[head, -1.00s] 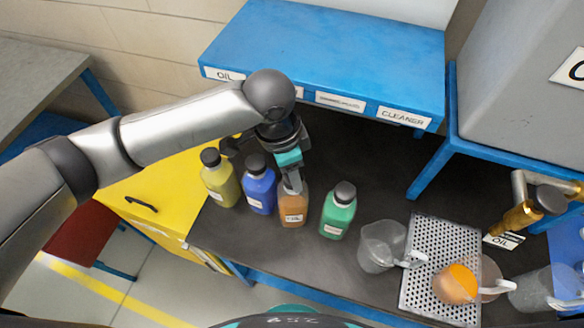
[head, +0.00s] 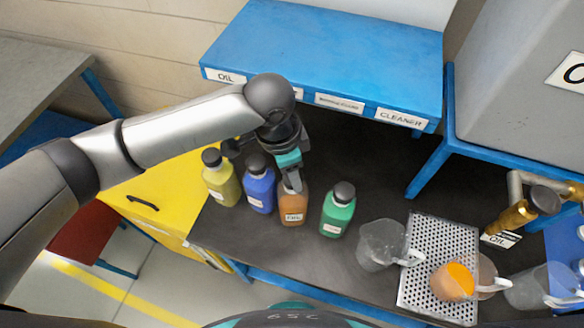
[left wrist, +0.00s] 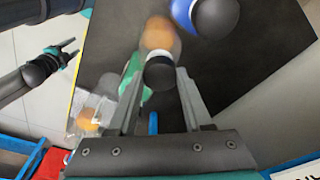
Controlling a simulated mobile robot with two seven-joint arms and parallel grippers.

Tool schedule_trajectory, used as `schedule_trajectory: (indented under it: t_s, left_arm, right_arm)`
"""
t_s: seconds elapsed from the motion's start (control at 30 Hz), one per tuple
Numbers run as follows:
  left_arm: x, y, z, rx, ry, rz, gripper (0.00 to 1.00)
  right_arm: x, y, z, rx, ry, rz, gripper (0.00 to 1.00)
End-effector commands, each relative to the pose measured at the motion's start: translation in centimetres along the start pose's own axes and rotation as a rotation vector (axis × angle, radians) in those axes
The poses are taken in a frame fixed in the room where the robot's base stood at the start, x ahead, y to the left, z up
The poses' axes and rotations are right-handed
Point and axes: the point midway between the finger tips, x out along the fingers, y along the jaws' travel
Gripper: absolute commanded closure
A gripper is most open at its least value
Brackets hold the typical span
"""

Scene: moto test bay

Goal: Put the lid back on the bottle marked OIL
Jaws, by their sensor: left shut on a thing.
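The OIL bottle (head: 293,209) is orange-brown and stands upright on the dark bench, between a blue and a green bottle. My left gripper (head: 292,187) is over its top, fingers pointing down. In the left wrist view the left gripper (left wrist: 160,75) is shut on a black lid (left wrist: 160,74), with the orange bottle (left wrist: 158,34) directly beyond it. The lid is at or just above the bottle's neck; I cannot tell whether it is seated. My right gripper (left wrist: 65,52) shows in the left wrist view, open and empty, away from the bottles.
Capped yellow (head: 220,185), blue (head: 260,192) and green (head: 337,214) bottles stand close by. To the right are a clear jug (head: 378,243) and a perforated tray (head: 440,238) with an orange-filled jug (head: 455,283). A blue shelf (head: 330,50) rises behind.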

Motion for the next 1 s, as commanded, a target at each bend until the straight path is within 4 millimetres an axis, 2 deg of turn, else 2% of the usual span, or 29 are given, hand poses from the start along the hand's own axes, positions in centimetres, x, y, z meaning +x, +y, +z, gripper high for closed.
schedule_trajectory:
  t_s: [0.5,1.0]
  left_arm:
    - [0.0,0.0,0.0,0.000,0.000,0.000,1.00]
    - [0.0,0.0,0.0,0.000,-0.001,0.001,1.00]
  right_arm:
    - [-0.1,0.0,0.0,0.000,0.000,0.000,0.50]
    - [-1.0,0.0,-0.1,0.000,0.001,0.000,0.50]
